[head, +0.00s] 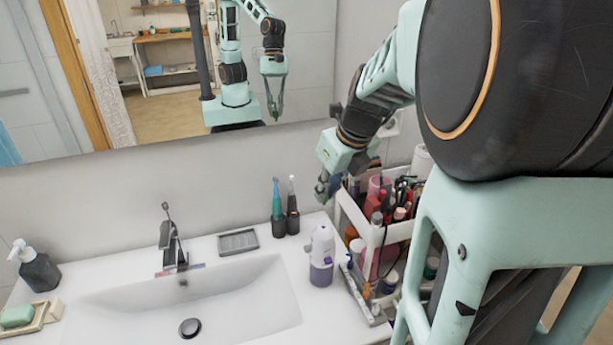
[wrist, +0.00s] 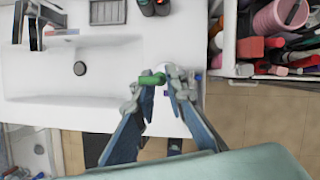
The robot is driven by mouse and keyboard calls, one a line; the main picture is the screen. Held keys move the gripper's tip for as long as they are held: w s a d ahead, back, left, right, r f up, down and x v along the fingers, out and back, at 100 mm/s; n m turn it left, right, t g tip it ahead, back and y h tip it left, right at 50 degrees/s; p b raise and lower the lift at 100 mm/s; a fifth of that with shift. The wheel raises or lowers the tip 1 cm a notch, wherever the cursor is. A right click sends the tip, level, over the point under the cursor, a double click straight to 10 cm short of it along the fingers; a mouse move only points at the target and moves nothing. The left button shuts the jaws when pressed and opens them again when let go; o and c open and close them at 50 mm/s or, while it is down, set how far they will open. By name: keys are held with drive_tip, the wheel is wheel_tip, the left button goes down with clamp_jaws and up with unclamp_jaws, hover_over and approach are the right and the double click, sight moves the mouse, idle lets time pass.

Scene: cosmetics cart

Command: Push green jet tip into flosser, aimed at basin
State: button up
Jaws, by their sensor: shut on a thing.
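The flosser (head: 321,255), white with a purple-grey lower part, stands upright on the counter right of the basin (head: 235,300). In the wrist view, the flosser (wrist: 166,68) is largely hidden behind my fingertips. My gripper (head: 325,186) is above the flosser and beside the cart. In the wrist view, my gripper (wrist: 163,84) is shut on the green jet tip (wrist: 152,79), which lies sideways across the picture and points left, towards the basin side. The tip and flosser overlap in this view; I cannot tell whether they touch.
A white cart (head: 375,235) crowded with cosmetics stands close on the right. Two electric toothbrushes (head: 278,215) (head: 293,210) and a grey soap dish (head: 238,241) are behind the flosser. The faucet (head: 172,240) rises behind the basin. A mirror covers the back wall.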

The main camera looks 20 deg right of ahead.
drive_tip(key=shift+f, duration=0.1)
drive_tip(key=b, duration=0.4)
hover_over(322, 225)
drive_tip(key=s, duration=0.2)
drive_tip(key=shift+w+d+f, duration=0.1)
drive_tip(key=shift+w+f, duration=0.05)
drive_tip(key=shift+f, duration=1.25)
drive_tip(key=shift+w+f, duration=0.1)
drive_tip(key=shift+f, duration=1.3)
drive_tip(key=shift+p, duration=0.9)
drive_tip(key=shift+f+b, duration=0.8)
drive_tip(key=shift+f, duration=0.55)
drive_tip(key=o, duration=0.8)
drive_tip(key=shift+r, duration=0.1)
drive_tip(key=shift+r, duration=0.1)
drive_tip(key=v, duration=0.7)
